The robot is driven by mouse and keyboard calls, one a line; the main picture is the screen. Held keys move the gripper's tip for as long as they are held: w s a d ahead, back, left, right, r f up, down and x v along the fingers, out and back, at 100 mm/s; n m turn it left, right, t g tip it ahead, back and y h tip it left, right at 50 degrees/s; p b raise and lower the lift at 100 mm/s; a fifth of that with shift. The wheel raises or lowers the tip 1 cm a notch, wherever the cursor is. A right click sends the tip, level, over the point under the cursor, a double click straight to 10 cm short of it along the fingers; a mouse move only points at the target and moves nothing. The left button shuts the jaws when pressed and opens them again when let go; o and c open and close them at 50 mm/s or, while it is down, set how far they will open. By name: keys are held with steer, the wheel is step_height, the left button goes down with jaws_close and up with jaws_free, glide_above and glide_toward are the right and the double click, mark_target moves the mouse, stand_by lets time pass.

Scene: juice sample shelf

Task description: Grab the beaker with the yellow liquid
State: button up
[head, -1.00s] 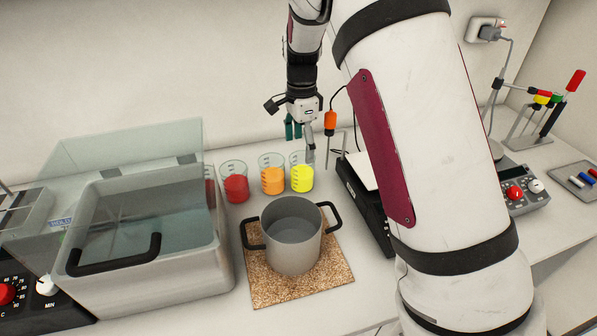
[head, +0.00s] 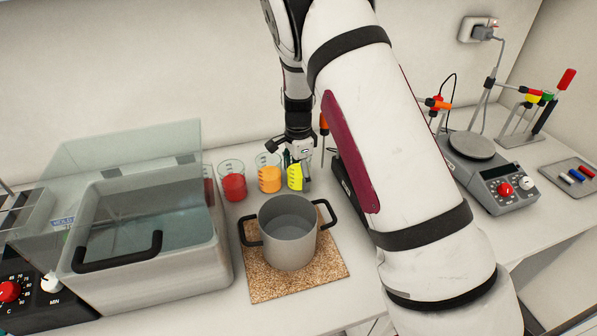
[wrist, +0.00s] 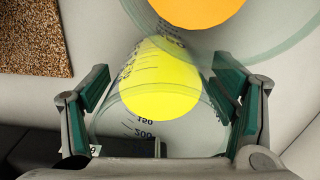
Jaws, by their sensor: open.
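The beaker with yellow liquid (head: 295,178) stands on the bench at the right end of a row of beakers in the head view, partly hidden by my gripper (head: 297,172). In the wrist view the yellow beaker (wrist: 160,92) is between the two green-padded fingers of my gripper (wrist: 160,112). The fingers are open, one on each side of the glass, with no clear grip on it. The beaker with orange liquid (head: 269,179) is just left of the yellow one, and its orange liquid (wrist: 198,10) shows at the top of the wrist view.
A beaker with red liquid (head: 233,186) stands further left, beside a water bath (head: 150,262). A grey pot (head: 287,240) sits on a cork mat (head: 262,285) in front of the beakers. A hotplate (head: 480,165) is at the right.

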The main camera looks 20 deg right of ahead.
steer(key=c, duration=1.3)
steer(key=shift+r, duration=0.2)
